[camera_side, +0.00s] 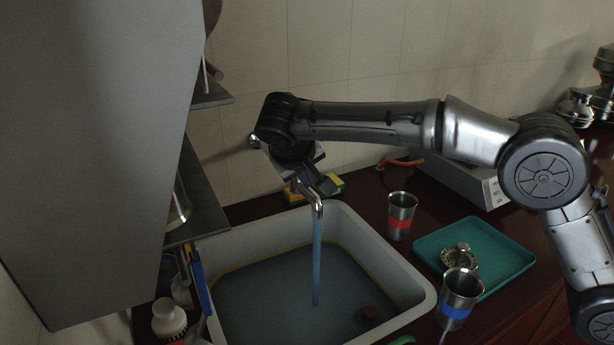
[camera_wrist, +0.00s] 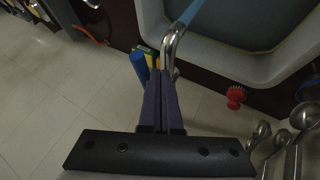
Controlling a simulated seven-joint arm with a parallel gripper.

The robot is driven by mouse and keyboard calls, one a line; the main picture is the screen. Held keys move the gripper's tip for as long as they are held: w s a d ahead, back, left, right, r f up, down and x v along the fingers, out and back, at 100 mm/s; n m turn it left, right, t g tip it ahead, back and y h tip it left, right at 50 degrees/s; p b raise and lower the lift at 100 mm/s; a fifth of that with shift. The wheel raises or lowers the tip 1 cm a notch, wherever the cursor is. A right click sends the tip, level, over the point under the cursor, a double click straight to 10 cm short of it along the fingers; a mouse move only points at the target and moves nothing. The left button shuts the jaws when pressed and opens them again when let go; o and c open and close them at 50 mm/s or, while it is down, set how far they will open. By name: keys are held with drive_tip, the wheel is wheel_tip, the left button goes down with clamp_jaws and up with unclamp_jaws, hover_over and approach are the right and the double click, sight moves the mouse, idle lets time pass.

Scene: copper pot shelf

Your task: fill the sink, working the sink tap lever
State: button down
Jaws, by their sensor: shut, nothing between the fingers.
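The sink (camera_side: 402,275) holds bluish water (camera_side: 270,292); a yellow line runs around its inner wall close to the water surface. The chrome tap spout (camera_side: 318,207) pours a blue stream (camera_side: 317,262) into it. The spout also shows in the wrist view (camera_wrist: 172,42), just beyond my fingertips. My gripper (camera_side: 312,186) is at the tap, behind and above the spout; its purple fingers are together and empty in the wrist view (camera_wrist: 160,74). I cannot make out the tap lever for certain; a blue cylinder (camera_wrist: 139,66) shows beside the fingertips.
A yellow-and-dark sponge (camera_side: 330,186) lies behind the sink. A red-banded cup (camera_side: 400,216), a teal tray (camera_side: 508,258) and a blue-banded cup (camera_side: 460,298) stand to the right. A dark shelf (camera_side: 195,222) is at left. A brown round thing (camera_side: 369,313) shows in the sink.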

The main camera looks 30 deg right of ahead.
drive_tip(key=shift+d+n+t+y, duration=0.3)
drive_tip(key=shift+n+y, duration=0.1)
drive_tip(key=shift+n, duration=0.3)
